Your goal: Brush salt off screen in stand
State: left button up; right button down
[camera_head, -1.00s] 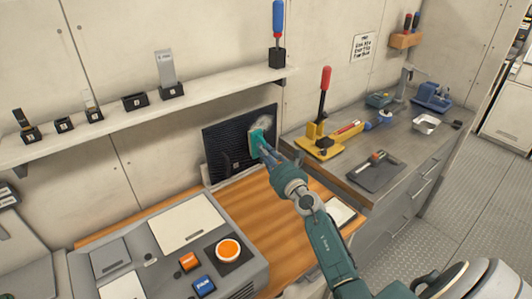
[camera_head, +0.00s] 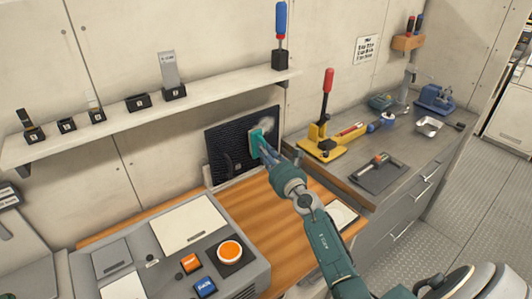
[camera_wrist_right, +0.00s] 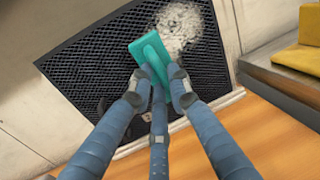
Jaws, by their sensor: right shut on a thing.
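The dark mesh screen (camera_head: 228,152) stands upright, leaning near the wall at the back of the wooden bench, with its lower edge in a pale stand (camera_head: 238,179). My right gripper (camera_head: 262,147) is shut on a teal brush (camera_head: 255,141), held against or just in front of the screen's right part. In the right wrist view the fingers (camera_wrist_right: 158,78) grip the brush (camera_wrist_right: 150,50). A pale patch of salt (camera_wrist_right: 182,26) shows on the screen (camera_wrist_right: 95,75) beside the brush, toward the upper right. Whether the brush touches the mesh is hard to tell. My left gripper is not in view.
A grey console (camera_head: 165,250) with orange and blue buttons fills the bench's left front. A shelf (camera_head: 150,120) runs above the screen. A yellow tool with a red handle (camera_head: 322,140) stands on the metal counter to the right. Bare wood (camera_head: 245,200) lies before the screen.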

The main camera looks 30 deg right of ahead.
jog(key=shift+w, duration=0.45)
jog(key=d+b, duration=0.3)
jog(key=d, duration=0.4)
jog(key=shift+w+d, duration=0.15)
jog(key=shift+w, duration=0.15)
dwell(0.3)
